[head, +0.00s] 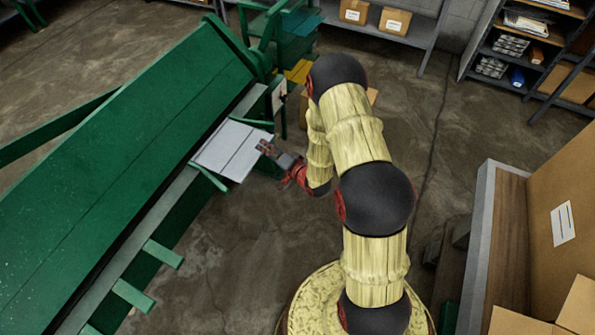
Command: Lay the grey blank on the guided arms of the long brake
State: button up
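The long brake (125,165) is a large green machine running diagonally across the left side, with a grey strip along its near edge. Several short green arms, one of them bare (163,253), stick out from that edge. The grey blank (228,150) is a flat light-grey sheet with thin dark lines, at the brake's edge between two arms near its far end. Its lower left corner is close to one arm (208,177); contact is unclear. My gripper (266,147) is at the blank's right edge, fingertips overlapping it in view. Whether they pinch it is too small to tell.
Shelves with cardboard boxes (383,18) stand along the back wall, and a rack (520,45) of parts is at the upper right. A bench (484,240) with large cartons (555,215) is at the right. A yellow item (298,71) sits behind my arm. Floor below the blank is clear.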

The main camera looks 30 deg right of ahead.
notch_tip(320, 180, up, 14)
jog(key=w+d+n+g+h, duration=0.2)
jog(key=n+h, duration=0.1)
jog(key=n, duration=0.1)
jog(key=s+r+n+g+h, duration=0.2)
jog(key=s+r+g, duration=0.1)
jog(key=s+r, duration=0.75)
jog(key=s+a+r+n+g, duration=0.2)
jog(key=s+a+r, duration=0.2)
jog(key=s, duration=0.9)
jog(key=s+a+r+n+g+y, duration=0.1)
jog(key=s+r, duration=0.5)
jog(key=s, duration=0.8)
jog(key=a+n+g, duration=0.1)
jog(key=a, duration=0.1)
jog(key=shift+s+a+r, duration=0.2)
jog(key=shift+a, duration=0.15)
notch_tip(320, 180, down, 4)
jog(key=b, duration=0.4)
jog(key=shift+f, duration=0.1)
